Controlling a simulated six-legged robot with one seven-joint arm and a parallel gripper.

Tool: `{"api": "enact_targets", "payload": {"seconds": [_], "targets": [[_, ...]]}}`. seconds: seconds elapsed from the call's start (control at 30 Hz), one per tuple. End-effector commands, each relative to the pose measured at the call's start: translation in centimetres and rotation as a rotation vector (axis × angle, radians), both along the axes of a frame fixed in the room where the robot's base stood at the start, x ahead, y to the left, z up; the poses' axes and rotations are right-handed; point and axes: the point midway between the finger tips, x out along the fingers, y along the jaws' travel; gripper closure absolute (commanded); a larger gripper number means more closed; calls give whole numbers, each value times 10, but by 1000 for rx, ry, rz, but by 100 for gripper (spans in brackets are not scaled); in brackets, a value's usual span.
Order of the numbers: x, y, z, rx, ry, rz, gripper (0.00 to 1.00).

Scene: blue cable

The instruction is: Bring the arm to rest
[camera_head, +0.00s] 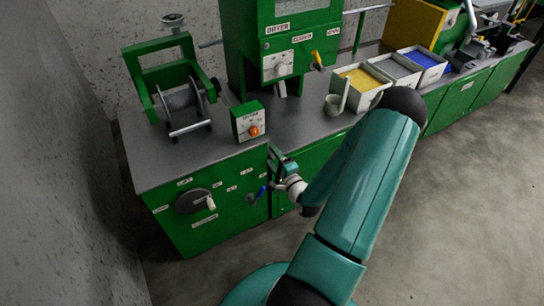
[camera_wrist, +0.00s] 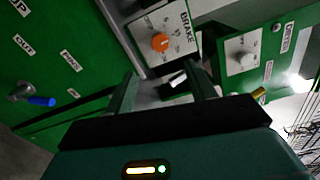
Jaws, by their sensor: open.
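My gripper (camera_head: 277,160) is in front of the green workbench, near its front edge and below the brake box. In the wrist view my gripper (camera_wrist: 160,82) shows two fingers apart with a gap between them. I see nothing held in it. My teal arm reaches in from the lower right and is bent at the elbow. The brake box (camera_head: 249,121) with an orange knob stands on the bench just beyond my gripper; its orange knob (camera_wrist: 160,42) also shows ahead in the wrist view.
A blue-handled lever (camera_wrist: 41,101) sticks out of the bench front close to my gripper. A cable reel (camera_head: 183,102) stands at the left, the dryer (camera_head: 290,45) behind. Trays (camera_head: 359,80) of coloured material and a ladle cup (camera_head: 334,104) stand right. The floor (camera_head: 450,220) at right is clear.

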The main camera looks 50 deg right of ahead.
Motion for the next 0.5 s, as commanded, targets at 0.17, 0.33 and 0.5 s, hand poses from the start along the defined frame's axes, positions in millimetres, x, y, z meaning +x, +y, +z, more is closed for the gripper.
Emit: {"api": "enact_targets", "payload": {"seconds": [0.17, 0.33, 0.5], "targets": [[0, 0, 0, 0, 0, 0, 45], [1, 0, 0, 0, 0, 1, 45], [10, 4, 4, -58, 65, 33, 45]]}}
